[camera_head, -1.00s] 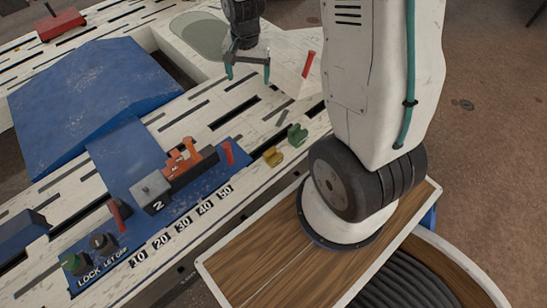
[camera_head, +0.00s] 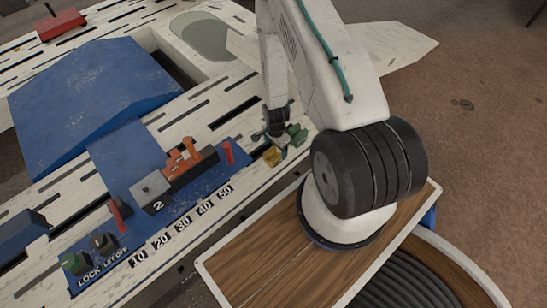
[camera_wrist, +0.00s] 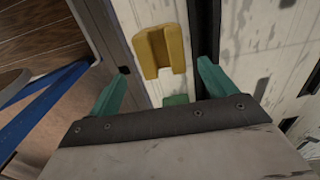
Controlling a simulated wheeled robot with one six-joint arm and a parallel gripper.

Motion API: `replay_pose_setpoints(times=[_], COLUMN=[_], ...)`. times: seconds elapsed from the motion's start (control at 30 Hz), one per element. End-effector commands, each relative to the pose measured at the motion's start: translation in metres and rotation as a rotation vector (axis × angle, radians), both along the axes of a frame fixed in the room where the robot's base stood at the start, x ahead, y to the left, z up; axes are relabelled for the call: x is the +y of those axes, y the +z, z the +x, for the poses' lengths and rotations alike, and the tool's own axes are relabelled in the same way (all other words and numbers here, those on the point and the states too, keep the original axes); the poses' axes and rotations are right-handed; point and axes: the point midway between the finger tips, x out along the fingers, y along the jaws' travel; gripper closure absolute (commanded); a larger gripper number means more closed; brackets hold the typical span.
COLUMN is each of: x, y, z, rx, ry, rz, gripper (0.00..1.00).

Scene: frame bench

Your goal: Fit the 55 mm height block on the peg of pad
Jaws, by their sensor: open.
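A yellow block (camera_head: 271,156) and a green block (camera_head: 297,134) stand side by side on the pale slotted bench, right of the number scale. Their heights cannot be read, so I cannot tell which is 55 mm. My gripper (camera_head: 276,143) is open, low over these blocks. In the wrist view, the yellow block (camera_wrist: 160,50) shows between and beyond the open fingers (camera_wrist: 163,70); the green block (camera_wrist: 176,100) is mostly hidden by the gripper body. A red pad-like piece (camera_head: 62,25) with a dark upright post sits at the far left; I cannot tell if it is the pad.
A blue fixture (camera_head: 130,225) carries an orange part (camera_head: 182,160), a grey block (camera_head: 150,188), red levers and knobs marked LOCK and LET OFF. A large blue ramp (camera_head: 85,100) lies behind it.

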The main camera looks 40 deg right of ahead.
Motion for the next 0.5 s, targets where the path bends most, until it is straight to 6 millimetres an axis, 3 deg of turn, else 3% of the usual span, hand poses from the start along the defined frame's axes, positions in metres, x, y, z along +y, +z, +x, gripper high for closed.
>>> replay_pose_setpoints(times=[0.5], x=[0.009], y=[-0.060], z=[0.004], rx=[0.000], ry=[0.003], rz=[0.000], gripper=[0.16])
